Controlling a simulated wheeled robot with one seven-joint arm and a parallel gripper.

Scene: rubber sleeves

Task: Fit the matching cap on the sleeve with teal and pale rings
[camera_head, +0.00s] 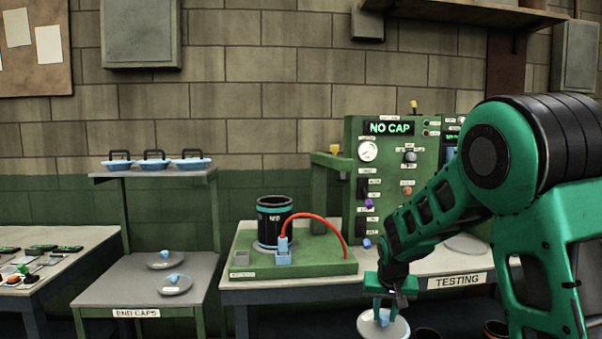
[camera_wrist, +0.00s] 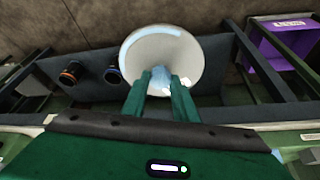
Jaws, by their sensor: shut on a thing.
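A black sleeve (camera_head: 274,214) with teal and pale rings stands upright on the green test stand (camera_head: 300,265). A red hose arches beside it from a pale blue block. My gripper (camera_head: 384,296) is in front of the testing bench, low and right of the sleeve. It is shut on the blue knob of a pale round cap (camera_head: 369,328), clear of the sleeve. In the wrist view the cap (camera_wrist: 135,62) shows as a whitish dish with a light blue arc, its blue knob between my fingers (camera_wrist: 160,88). Two more caps (camera_head: 166,266) (camera_head: 175,291) with blue knobs lie on the end caps table.
A green test panel (camera_head: 430,160) reads "NO CAP" behind the bench. Dark sleeves (camera_wrist: 70,73) (camera_wrist: 113,75) stand on a lower shelf. Blue pans (camera_head: 152,165) sit on a raised shelf. A purple bin (camera_wrist: 280,45) shows in the wrist view. The bench edge (camera_head: 300,284) is near my gripper.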

